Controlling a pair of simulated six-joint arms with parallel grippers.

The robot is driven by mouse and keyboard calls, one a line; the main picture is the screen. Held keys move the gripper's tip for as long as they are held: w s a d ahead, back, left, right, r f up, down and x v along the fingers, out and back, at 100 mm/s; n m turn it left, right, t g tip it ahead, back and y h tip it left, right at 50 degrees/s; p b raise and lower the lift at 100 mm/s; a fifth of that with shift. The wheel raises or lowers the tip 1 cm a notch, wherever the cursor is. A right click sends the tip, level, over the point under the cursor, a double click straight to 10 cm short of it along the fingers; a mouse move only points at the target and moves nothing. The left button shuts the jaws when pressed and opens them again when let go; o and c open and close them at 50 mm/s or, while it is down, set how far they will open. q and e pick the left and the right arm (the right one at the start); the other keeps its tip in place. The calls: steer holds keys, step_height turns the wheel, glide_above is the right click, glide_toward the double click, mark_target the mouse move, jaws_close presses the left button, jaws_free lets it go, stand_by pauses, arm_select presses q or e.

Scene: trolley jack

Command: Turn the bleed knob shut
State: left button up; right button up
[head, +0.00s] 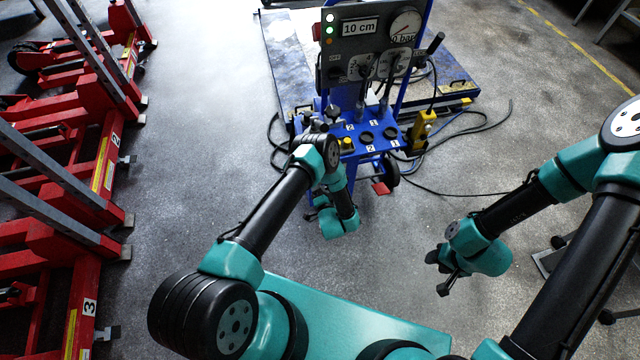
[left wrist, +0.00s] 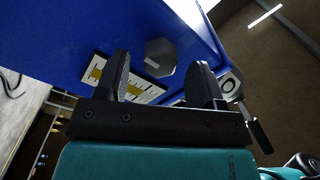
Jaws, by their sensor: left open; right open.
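A grey faceted knob (left wrist: 160,57) sits on a blue panel (left wrist: 70,30) in the left wrist view, beside a white label with yellow marks (left wrist: 130,85). I take it for the bleed knob, though its name cannot be read. My left gripper (left wrist: 163,82) is open, one finger on each side of the knob in the picture. The fingertips seem near the panel; I cannot tell whether they touch the knob. In the head view my left arm hides this knob. My right gripper (head: 440,274) is open and empty, low over the floor, away from the cart.
The blue cart (head: 362,153) carries a control panel (head: 340,45) with a "10 cm" display and a gauge (head: 405,27) marked bar. A lever (left wrist: 255,125) is right of my left fingers. Hoses (head: 450,190) lie right of the cart. Red lifting frames (head: 70,220) line the left side.

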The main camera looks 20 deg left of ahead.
arm_select(q)
steer(key=shift+x, duration=1)
steer(key=c, duration=0.9)
